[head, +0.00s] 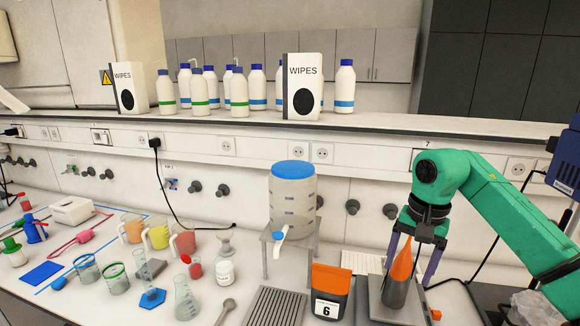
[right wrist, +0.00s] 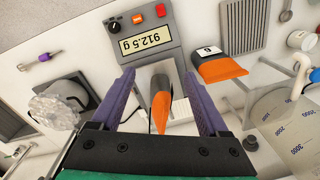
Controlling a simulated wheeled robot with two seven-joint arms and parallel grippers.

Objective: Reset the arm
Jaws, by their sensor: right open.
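My right gripper (head: 411,272) is open and points down over a scale (head: 402,312) on the bench. In the right wrist view the fingers (right wrist: 162,80) lie on both sides of the container (right wrist: 161,97), with gaps that look clear. The scale's display (right wrist: 143,46) reads 912.5 g. My left gripper is not in view.
An orange and black pouch marked 6 (head: 330,292) stands left of the scale. A clear tank with a blue lid (head: 293,195) stands on a stand behind it. Glassware and cups crowd the bench's left. Bottles and wipes boxes (head: 303,88) line the raised shelf.

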